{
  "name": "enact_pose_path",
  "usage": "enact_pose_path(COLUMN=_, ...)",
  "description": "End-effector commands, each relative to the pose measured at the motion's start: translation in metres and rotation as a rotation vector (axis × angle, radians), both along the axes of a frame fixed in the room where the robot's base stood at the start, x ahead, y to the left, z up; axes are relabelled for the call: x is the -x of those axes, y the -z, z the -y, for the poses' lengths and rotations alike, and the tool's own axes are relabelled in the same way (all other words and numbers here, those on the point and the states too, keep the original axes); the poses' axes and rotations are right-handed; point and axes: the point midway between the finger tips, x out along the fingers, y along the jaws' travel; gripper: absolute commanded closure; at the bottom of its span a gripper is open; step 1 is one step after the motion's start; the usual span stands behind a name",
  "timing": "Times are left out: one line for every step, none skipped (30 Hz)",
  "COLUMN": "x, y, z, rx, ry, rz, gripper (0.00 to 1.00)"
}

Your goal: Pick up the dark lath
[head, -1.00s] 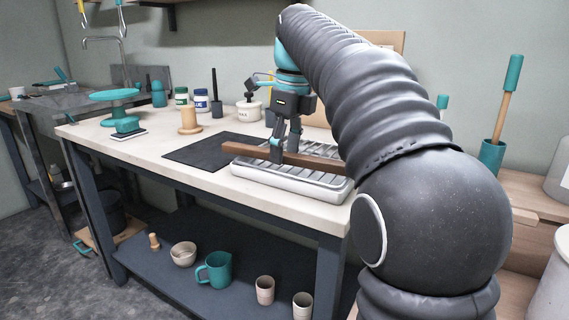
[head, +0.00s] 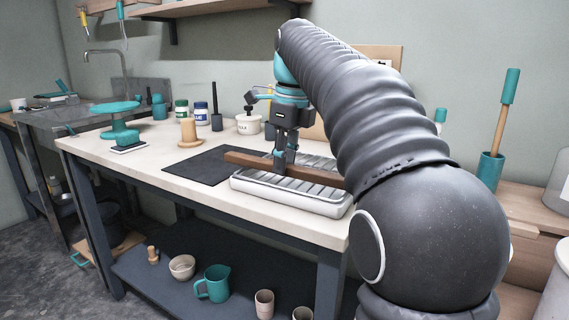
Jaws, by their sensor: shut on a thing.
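The dark lath (head: 252,160) is a long brown bar. It lies level over the white ribbed tray (head: 245,184), and its left end reaches out over the dark mat. My gripper (head: 285,160) points down and is shut on the lath near its middle. The right end of the lath is hidden behind my arm. I cannot tell whether the lath touches the tray or hangs just above it.
The dark mat (head: 202,167) lies left of the tray. A wooden cylinder (head: 189,132), jars (head: 201,113), a white pot (head: 248,124) and a teal turntable (head: 119,108) stand farther back and left. The table's front edge (head: 200,197) is clear.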

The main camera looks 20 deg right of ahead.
Motion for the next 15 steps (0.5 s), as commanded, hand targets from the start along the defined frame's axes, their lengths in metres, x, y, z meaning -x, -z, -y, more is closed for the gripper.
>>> enact_pose_path(x=0.000, y=-0.006, z=0.000, rx=0.000, ry=0.000, rz=0.001, gripper=1.00)
enact_pose_path(x=-0.001, y=-0.010, z=0.000, rx=0.000, ry=0.000, rz=0.001, gripper=1.00)
enact_pose_path(x=-0.001, y=-0.015, z=0.000, rx=0.000, ry=0.000, rz=0.001, gripper=1.00)
enact_pose_path(x=-0.001, y=-0.019, z=0.000, rx=0.000, ry=0.000, rz=0.001, gripper=1.00)
enact_pose_path(x=-0.001, y=-0.025, z=0.000, rx=0.000, ry=0.000, rz=0.001, gripper=1.00)
enact_pose_path(x=-0.001, y=-0.033, z=0.000, rx=0.000, ry=0.000, rz=0.003, gripper=1.00)
enact_pose_path(x=-0.001, y=-0.040, z=0.000, rx=0.000, ry=-0.001, rz=0.001, gripper=1.00)
enact_pose_path(x=0.000, y=-0.043, z=0.005, rx=0.000, ry=0.003, rz=0.003, gripper=1.00)
enact_pose_path(x=0.003, y=-0.046, z=0.015, rx=0.000, ry=0.005, rz=0.002, gripper=1.00)
enact_pose_path(x=0.005, y=-0.050, z=0.021, rx=0.000, ry=0.006, rz=0.002, gripper=1.00)
enact_pose_path(x=0.007, y=-0.054, z=0.027, rx=0.000, ry=0.006, rz=0.002, gripper=1.00)
enact_pose_path(x=0.009, y=-0.059, z=0.036, rx=0.000, ry=0.006, rz=0.002, gripper=1.00)
enact_pose_path(x=0.011, y=-0.063, z=0.042, rx=0.000, ry=0.007, rz=0.002, gripper=1.00)
enact_pose_path(x=0.013, y=-0.067, z=0.047, rx=-0.001, ry=0.006, rz=0.001, gripper=1.00)
enact_pose_path(x=0.015, y=-0.071, z=0.055, rx=-0.001, ry=0.006, rz=0.001, gripper=1.00)
